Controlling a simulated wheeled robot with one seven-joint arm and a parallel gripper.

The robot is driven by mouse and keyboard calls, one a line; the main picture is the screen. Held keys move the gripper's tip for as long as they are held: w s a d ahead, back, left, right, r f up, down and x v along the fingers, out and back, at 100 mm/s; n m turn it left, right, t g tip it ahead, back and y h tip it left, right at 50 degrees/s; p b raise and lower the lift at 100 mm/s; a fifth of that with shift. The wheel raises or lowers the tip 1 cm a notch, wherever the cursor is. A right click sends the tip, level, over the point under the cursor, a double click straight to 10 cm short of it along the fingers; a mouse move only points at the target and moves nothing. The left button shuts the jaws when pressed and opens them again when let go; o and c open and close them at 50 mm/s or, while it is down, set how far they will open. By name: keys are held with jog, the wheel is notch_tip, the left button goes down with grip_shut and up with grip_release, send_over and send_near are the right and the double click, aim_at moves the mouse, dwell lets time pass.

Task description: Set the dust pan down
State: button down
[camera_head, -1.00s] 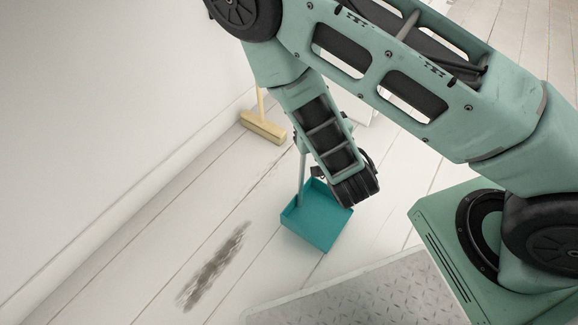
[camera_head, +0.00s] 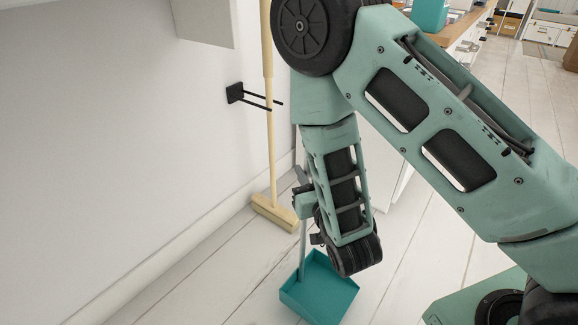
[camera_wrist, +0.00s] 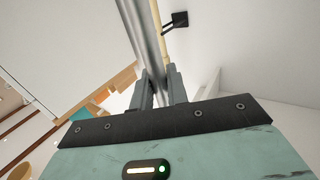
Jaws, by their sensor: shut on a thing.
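The teal dust pan (camera_head: 322,292) is upright low over the pale floor at the bottom of the head view, its open tray partly cut off by the frame edge. I cannot tell whether it touches the boards. Its long grey handle rises from the tray and passes behind my arm. My gripper (camera_head: 301,196) is shut on this handle, partly hidden by my wrist. In the wrist view the grey handle (camera_wrist: 149,42) runs up between the two fingers of my gripper (camera_wrist: 158,84).
A wooden broom (camera_head: 275,213) stands by the wall at the left. A black two-pronged wall hook (camera_head: 237,93) is beside its handle. A white cabinet side is behind my arm. A wooden counter (camera_head: 466,38) is at the upper right. Floorboards are clear at lower left.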

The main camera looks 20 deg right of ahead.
jog(key=w+b, duration=0.3)
jog(key=b, duration=0.2)
jog(key=shift+f+b, duration=0.1)
jog(key=shift+b, duration=0.2)
jog(key=w+f+b, duration=0.3)
jog(key=w+b, duration=0.3)
jog(key=w, duration=0.4)
jog(key=shift+w+a, duration=0.15)
jog(key=shift+a, duration=0.05)
jog(key=shift+f, duration=0.1)
jog(key=c, duration=1.4)
grip_release()
jog(key=shift+f, duration=0.1)
